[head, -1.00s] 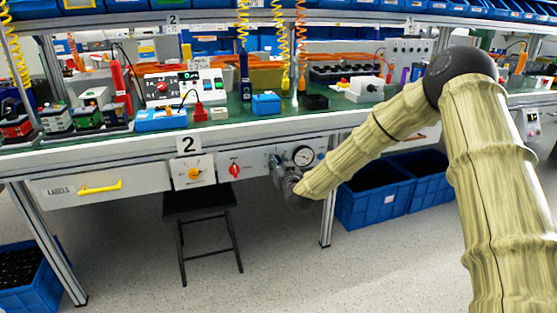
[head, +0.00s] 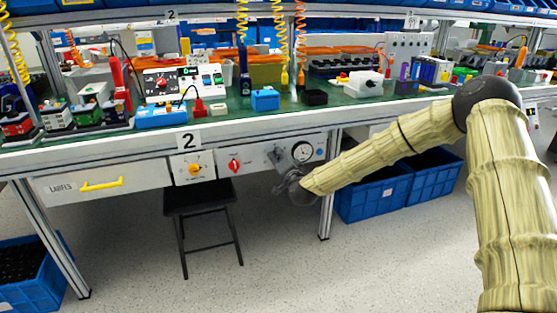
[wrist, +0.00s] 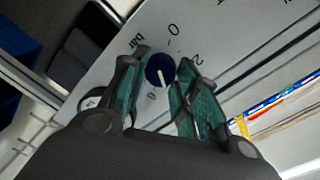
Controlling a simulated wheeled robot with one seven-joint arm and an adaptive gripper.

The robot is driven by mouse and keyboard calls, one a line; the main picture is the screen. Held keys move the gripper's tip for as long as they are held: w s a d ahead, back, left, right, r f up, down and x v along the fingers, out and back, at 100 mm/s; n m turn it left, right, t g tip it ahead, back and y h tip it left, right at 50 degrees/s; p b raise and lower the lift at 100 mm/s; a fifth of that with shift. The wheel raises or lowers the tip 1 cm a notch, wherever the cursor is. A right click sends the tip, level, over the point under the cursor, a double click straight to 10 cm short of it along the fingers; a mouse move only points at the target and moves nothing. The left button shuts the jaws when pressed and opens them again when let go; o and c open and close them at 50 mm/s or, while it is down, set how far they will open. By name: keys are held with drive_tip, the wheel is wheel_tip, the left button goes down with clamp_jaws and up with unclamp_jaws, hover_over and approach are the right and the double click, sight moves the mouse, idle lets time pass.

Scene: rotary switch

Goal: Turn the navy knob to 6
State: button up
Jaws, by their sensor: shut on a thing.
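The navy knob (wrist: 157,64) shows in the wrist view on a pale panel, round, with a white pointer line directed down the picture. My gripper (wrist: 165,60) has its two green-padded fingers on either side of the knob and is shut on it. Printed marks around it include a 0, a 2 and "bar"; a mark just below the pointer is small and partly unclear. In the head view my gripper (head: 284,178) is at the panel under the bench edge, and I cannot make out the knob clearly there.
A round gauge (head: 302,151), a red knob (head: 234,165) and a yellow knob (head: 194,169) sit on the same bench front. A black stool (head: 199,198) stands below. Blue crates (head: 375,197) stand on the floor at right.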

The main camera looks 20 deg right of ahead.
drive_tip(key=m, duration=0.1)
drive_tip(key=m+b, duration=0.1)
drive_tip(key=m, duration=0.1)
drive_tip(key=shift+d+f, duration=0.15)
drive_tip(key=shift+d, duration=0.05)
drive_tip(key=shift+m+b, duration=0.55)
drive_tip(key=shift+m, duration=1.05)
drive_tip(key=o, duration=0.9)
drive_tip(key=shift+d, duration=0.1)
drive_tip(key=shift+o, duration=0.6)
drive_tip(key=shift+y, duration=0.3)
drive_tip(key=shift+a, duration=0.2)
drive_tip(key=s, duration=1.2)
drive_tip(key=shift+d+r, duration=0.35)
drive_tip(key=shift+d, duration=0.05)
